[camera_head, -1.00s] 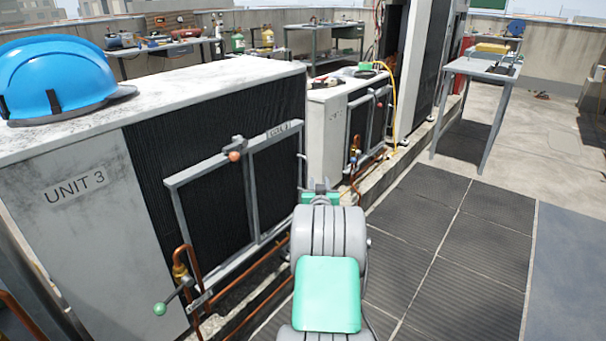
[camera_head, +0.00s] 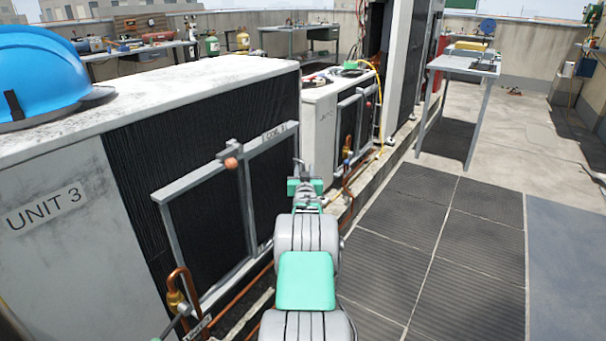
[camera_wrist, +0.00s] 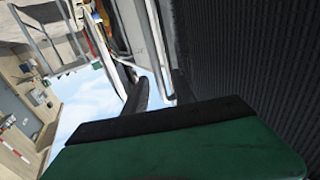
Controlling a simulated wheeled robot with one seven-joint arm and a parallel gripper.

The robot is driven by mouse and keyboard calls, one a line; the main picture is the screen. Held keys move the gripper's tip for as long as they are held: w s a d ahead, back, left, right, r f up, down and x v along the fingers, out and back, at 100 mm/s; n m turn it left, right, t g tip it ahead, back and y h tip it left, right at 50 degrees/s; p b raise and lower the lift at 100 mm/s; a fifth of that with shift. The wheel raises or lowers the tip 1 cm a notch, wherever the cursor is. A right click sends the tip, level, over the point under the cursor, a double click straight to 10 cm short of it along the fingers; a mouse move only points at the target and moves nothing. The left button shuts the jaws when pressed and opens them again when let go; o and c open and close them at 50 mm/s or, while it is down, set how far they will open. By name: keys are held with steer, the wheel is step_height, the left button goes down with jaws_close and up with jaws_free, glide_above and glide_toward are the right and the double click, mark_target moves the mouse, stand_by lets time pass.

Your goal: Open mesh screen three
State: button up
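Mesh screen three is the grey-framed screen (camera_head: 212,212) on the side of the unit labelled UNIT 3 (camera_head: 48,208). An orange knob (camera_head: 231,163) sits on a latch at the top middle of the frame. My gripper (camera_head: 301,178) is at the screen's right end, close to a thin upright grey bar. In the wrist view its two dark fingers (camera_wrist: 160,92) stand apart, with a pale bar seen between them; contact cannot be told.
A blue hard hat (camera_head: 42,78) rests on the unit's top. Copper pipes (camera_head: 236,305) run along its foot. A second unit (camera_head: 322,125) with a yellow hose stands beyond. A grey table (camera_head: 465,65) is at the right rear. The tiled floor (camera_head: 430,240) to the right is clear.

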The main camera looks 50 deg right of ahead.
steer(key=shift+w+d, duration=0.2)
steer(key=shift+c, duration=0.4)
jaws_close()
stand_by(0.9)
